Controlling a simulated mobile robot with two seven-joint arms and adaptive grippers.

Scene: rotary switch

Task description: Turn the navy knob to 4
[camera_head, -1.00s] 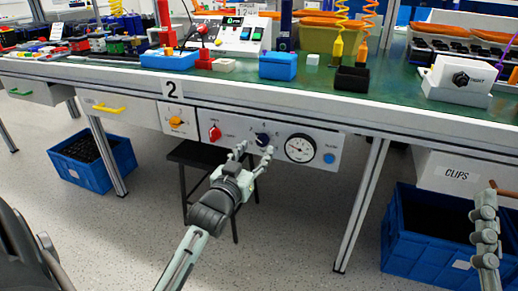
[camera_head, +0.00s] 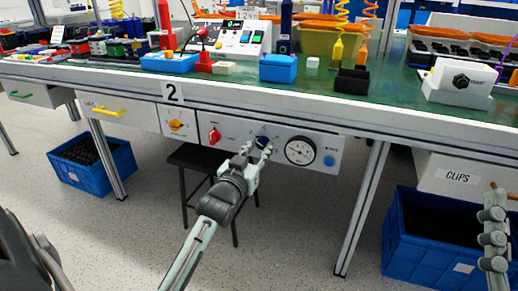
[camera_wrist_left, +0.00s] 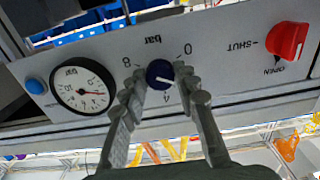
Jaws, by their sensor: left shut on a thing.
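The navy knob (camera_head: 263,141) is on the white front panel (camera_head: 240,137) under the bench, between the red knob and the round gauge. My left gripper (camera_head: 258,149) is at the panel, shut on the navy knob with one finger on each side. In the left wrist view the navy knob (camera_wrist_left: 160,75) sits between the fingertips, and its white pointer line points down and right in the picture. The scale around it shows 0, 4 and 8 with "bar", upside down; part of it is hidden by the fingers. My right gripper (camera_head: 492,205) is at the right edge; its fingers are unclear.
A red knob (camera_head: 214,136) marked SHUT and OPEN is left of the navy knob. A gauge (camera_head: 300,150) and a blue button (camera_head: 329,160) are right of it. A dark stool (camera_head: 196,157) stands below the panel.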

